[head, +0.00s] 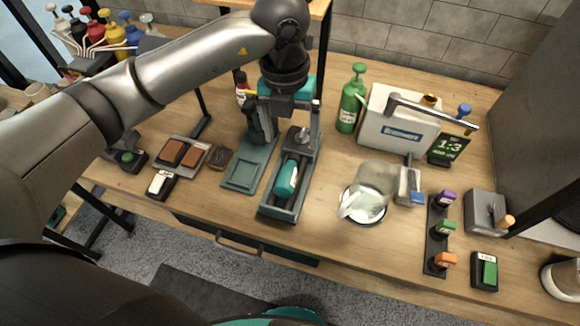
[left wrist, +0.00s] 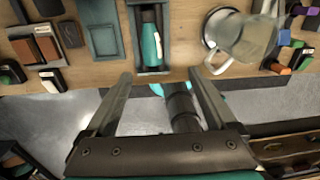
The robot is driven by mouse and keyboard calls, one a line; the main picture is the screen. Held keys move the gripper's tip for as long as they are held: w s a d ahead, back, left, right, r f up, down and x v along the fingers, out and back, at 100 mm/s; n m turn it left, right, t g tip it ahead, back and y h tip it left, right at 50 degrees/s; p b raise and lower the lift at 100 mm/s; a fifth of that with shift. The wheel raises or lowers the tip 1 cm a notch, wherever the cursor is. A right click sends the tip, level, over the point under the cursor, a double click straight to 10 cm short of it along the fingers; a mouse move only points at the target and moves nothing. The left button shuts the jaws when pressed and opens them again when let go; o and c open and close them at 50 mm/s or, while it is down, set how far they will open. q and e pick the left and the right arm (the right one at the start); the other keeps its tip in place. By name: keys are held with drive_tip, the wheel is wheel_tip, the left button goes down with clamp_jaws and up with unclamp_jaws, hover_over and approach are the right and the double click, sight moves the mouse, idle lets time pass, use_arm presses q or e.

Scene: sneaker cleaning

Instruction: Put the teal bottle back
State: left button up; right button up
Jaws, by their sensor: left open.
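The teal bottle (head: 287,180) lies on its side in a narrow grey-teal holder (head: 268,210) near the front of the table. It also shows in the left wrist view (left wrist: 151,42), with its dark cap toward the top of the picture. My left gripper (head: 288,122) is open and empty, above the table at the far end of the holder in the head view. In the left wrist view its two fingers (left wrist: 160,76) are spread, with the bottle seen beyond the gap. They look apart from the bottle. My right gripper is not in view.
A clear pitcher (head: 375,185) stands to the right. A green pump bottle (head: 351,100) and a white box (head: 395,125) stand behind. A rack of small bottles (head: 437,240) is at right.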

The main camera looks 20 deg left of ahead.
use_arm(q)
drive_tip(key=a, duration=0.1)
hover_over(288, 172)
drive_tip(key=shift+y, duration=0.3)
drive_tip(key=f, duration=0.8)
drive_tip(key=shift+s+a+f, duration=0.1)
drive_tip(key=shift+s+f, duration=0.15)
drive_tip(key=shift+f, duration=0.15)
drive_tip(key=shift+w+f, duration=0.15)
drive_tip(key=shift+f, duration=1.4)
drive_tip(key=shift+w+f, duration=0.1)
drive_tip(key=shift+f, duration=1.45)
clamp_jaws()
